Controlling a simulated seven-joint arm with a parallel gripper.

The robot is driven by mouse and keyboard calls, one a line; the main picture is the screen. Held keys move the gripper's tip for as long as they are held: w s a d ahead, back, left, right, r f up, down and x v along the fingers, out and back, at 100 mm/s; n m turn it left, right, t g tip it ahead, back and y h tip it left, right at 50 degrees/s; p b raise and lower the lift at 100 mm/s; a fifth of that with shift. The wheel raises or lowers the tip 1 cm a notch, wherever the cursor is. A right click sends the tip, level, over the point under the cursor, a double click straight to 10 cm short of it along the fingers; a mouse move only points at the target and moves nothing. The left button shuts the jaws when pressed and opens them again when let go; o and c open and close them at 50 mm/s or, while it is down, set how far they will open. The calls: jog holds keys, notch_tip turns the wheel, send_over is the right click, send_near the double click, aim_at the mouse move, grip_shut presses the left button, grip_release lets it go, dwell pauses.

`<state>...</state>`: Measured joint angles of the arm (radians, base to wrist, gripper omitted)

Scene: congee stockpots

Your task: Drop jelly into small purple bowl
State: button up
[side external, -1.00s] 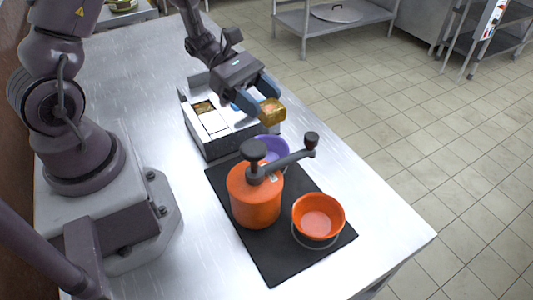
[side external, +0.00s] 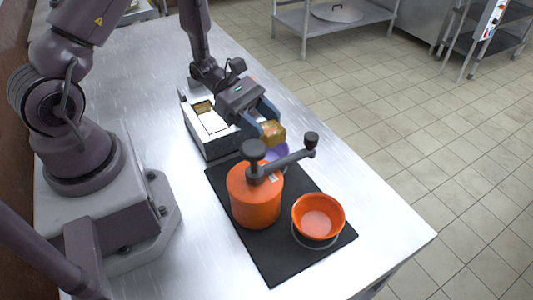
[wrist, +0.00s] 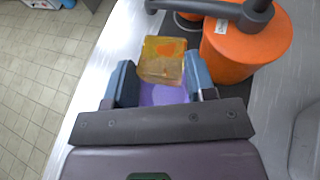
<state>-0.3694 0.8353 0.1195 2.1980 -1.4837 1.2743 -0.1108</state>
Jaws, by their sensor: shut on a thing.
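The jelly (side external: 272,133) is a golden, see-through block with orange bits, held between the blue fingertips of my gripper (side external: 268,118). It also shows in the wrist view (wrist: 161,60), between the two fingers (wrist: 160,82). The small purple bowl (side external: 278,153) sits behind the orange pot, below the jelly. In the wrist view the purple bowl (wrist: 160,95) shows beneath the jelly, partly covered by it and by my gripper. The jelly appears to be above the bowl, apart from it; the exact height is hard to tell.
An orange pot (side external: 255,205) with a dark crank handle (side external: 290,160) stands close to the purple bowl. An orange bowl (side external: 319,218) sits on the black mat (side external: 275,268). A white and grey box with compartments (side external: 205,122) is behind. The table's right edge is clear.

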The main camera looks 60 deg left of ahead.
jog(key=o, duration=1)
jog(key=v, duration=1.3)
